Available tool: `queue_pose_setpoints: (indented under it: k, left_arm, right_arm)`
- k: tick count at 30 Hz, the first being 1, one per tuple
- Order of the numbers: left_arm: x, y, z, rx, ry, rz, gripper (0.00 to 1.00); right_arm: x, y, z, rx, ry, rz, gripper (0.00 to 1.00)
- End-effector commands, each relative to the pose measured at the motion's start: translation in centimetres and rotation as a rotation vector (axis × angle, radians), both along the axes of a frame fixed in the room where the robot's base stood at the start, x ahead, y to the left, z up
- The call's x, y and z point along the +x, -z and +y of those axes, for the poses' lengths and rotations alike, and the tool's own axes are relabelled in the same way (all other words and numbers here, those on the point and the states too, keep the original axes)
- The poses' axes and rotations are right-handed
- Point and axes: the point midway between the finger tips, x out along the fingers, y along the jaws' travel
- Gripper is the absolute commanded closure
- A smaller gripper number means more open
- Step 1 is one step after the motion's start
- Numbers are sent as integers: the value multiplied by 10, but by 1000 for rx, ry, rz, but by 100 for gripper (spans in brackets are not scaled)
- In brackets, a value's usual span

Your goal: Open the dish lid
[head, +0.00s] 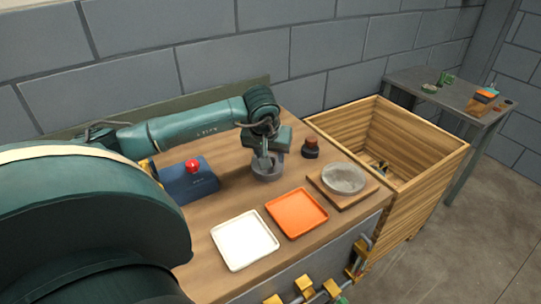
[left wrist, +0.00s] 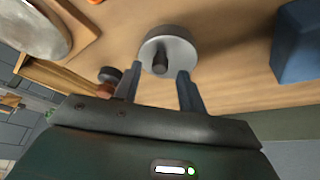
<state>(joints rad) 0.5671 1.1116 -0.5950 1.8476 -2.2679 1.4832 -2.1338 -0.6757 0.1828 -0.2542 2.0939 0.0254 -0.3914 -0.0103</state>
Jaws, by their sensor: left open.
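A small round grey dish (head: 268,172) stands on the wooden bench, just under my left gripper (head: 265,157). In the left wrist view its pale grey round top (left wrist: 178,45) carries a short dark knob (left wrist: 160,63). My left gripper's two fingers are apart in the left wrist view (left wrist: 160,72), with the knob between the tips in the picture. I cannot tell whether the fingers touch the knob. The gripper hides part of the dish in the head view. The right gripper is not in view.
A blue box with a red button (head: 192,165) stands left of the dish. A dark jar (head: 310,148) and a grey disc on a board (head: 343,178) are to the right. White (head: 244,240) and orange (head: 297,213) trays lie in front. A wooden crate (head: 440,165) adjoins the bench.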

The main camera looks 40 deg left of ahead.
Motion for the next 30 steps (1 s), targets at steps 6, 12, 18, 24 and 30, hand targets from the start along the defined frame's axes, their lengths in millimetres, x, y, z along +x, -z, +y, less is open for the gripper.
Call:
queue_pose_setpoints:
  k: [6,12,18,24,30]
  left_arm:
    - [6,16,3,-1,0,0,59]
    - [6,18,3,-1,0,0,59]
    - [6,18,3,-1,0,0,68]
    - [6,17,3,-1,0,0,84]
    - [6,17,3,0,0,0,100]
  right_arm:
    - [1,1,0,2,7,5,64]
    - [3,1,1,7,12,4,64]
    - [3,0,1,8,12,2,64]
    - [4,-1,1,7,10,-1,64]
    - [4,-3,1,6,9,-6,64]
